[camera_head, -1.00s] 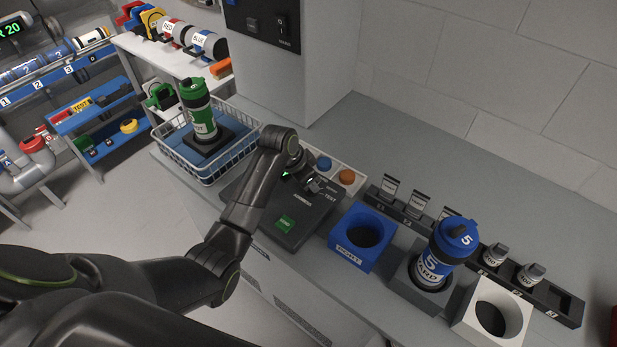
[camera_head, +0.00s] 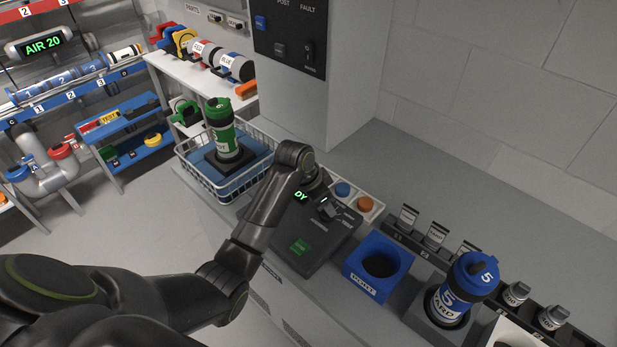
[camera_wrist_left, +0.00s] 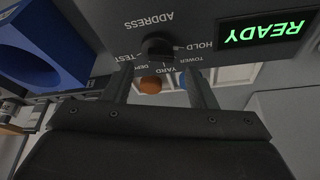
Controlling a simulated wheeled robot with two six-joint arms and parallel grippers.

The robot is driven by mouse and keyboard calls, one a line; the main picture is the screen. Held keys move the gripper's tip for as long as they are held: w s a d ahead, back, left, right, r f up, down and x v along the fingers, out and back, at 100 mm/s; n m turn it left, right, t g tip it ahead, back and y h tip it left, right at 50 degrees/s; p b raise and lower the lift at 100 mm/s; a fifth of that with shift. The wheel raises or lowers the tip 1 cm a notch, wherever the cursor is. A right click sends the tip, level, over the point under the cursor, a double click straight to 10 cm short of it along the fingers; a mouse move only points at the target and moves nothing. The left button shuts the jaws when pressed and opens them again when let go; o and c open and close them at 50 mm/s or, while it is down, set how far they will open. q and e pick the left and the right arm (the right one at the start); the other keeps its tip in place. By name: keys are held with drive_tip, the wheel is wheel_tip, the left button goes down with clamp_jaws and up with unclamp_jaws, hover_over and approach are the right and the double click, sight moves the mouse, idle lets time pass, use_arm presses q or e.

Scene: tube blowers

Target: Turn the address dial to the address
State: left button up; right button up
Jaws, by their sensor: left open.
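The address dial (camera_wrist_left: 157,47) is a small dark knob on the dark control panel (camera_wrist_left: 215,14), seen upside down in the left wrist view. ADDRESS, HOLD, TOWER, YARD, DEPOT and TEST are printed around it. I cannot tell which label it points at. My left gripper (camera_wrist_left: 160,75) is open, its two fingers apart on either side of the dial's line; I see no clear contact. In the head view my left gripper (camera_head: 322,200) is over the panel and hides part of it. The display (camera_wrist_left: 264,31) reads READY in green. My right gripper is not in view.
A blue socket block (camera_head: 377,265) stands right of the panel. A blue canister (camera_head: 455,295) marked 5 and YARD stands upright beyond it. A green canister (camera_head: 225,135) sits in a wire basket (camera_head: 200,182) on the left. Blue and orange buttons (camera_head: 365,203) lie behind the panel.

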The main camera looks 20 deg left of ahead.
use_arm(q)
drive_tip(key=p+v, duration=0.1)
drive_tip(key=v, duration=1.3)
drive_tip(key=shift+s+r, duration=0.15)
drive_tip(key=shift+r, duration=0.1)
drive_tip(key=shift+a, duration=0.15)
